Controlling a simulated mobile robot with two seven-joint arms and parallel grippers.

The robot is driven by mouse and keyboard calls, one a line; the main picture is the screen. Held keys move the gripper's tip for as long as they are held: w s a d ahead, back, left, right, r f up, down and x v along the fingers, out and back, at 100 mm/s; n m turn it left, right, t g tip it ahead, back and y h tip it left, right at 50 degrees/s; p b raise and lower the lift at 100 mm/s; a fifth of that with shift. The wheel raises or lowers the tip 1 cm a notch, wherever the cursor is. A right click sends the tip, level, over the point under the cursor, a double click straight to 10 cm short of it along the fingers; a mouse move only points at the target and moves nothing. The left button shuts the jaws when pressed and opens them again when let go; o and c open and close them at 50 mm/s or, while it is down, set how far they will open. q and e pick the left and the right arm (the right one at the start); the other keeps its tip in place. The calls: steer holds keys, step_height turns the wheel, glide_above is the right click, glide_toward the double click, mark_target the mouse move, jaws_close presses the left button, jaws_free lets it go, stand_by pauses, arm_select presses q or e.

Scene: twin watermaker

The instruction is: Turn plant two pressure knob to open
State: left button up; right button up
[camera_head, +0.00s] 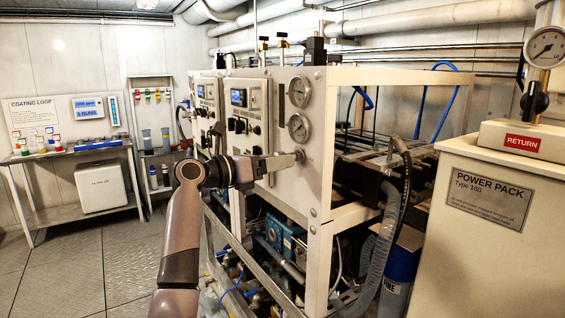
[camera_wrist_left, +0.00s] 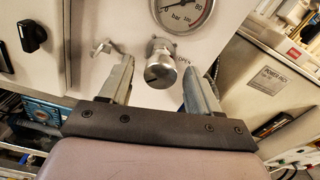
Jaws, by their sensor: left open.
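The pressure knob (camera_wrist_left: 160,70) is a round silver knob on the pale front panel (camera_wrist_left: 85,85), with the word OPEN printed to its right. In the left wrist view my left gripper (camera_wrist_left: 158,76) is open, with one finger on each side of the knob. Gaps show between the fingers and the knob, and I see no clear contact. In the head view the left gripper (camera_head: 282,161) reaches the panel below two round gauges; the knob (camera_head: 300,156) shows small at its tip. The knob's turn position is hard to tell. My right gripper is out of view.
A pressure gauge (camera_wrist_left: 183,8) sits just above the knob. A small metal lever (camera_wrist_left: 103,46) is near the left finger, and a black switch (camera_wrist_left: 32,36) lies further left. The power pack cabinet (camera_head: 490,215) stands at the right. The floor at left is clear.

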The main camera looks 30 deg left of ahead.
arm_select(q)
steer(key=shift+b+v, duration=0.3)
steer(key=shift+v, duration=1.9)
steer(key=s+d+f+m+g+y, duration=0.1)
steer(key=d+f+m+g+y, duration=0.3)
steer(key=f, duration=0.8)
steer(key=d+f+m+t+y, duration=0.1)
steer(key=f+m, duration=0.6)
steer(key=f, duration=0.5)
steer(key=s+d+f+m+g, duration=0.1)
steer(key=s+d+f+m, duration=0.3)
steer(key=f, duration=0.3)
steer(key=s+d+f+m+g, duration=0.1)
steer(key=s+d+f+m, duration=0.1)
steer(key=s+f+m, duration=0.35)
steer(key=s+d+f+m, duration=0.5)
steer(key=s+m, duration=0.3)
steer(key=s+d+f+m+g, duration=0.1)
steer(key=s+d+f+m, duration=0.4)
steer(key=s+m, duration=0.3)
steer(key=shift+s+d, duration=0.35)
steer(key=shift+d, duration=0.1)
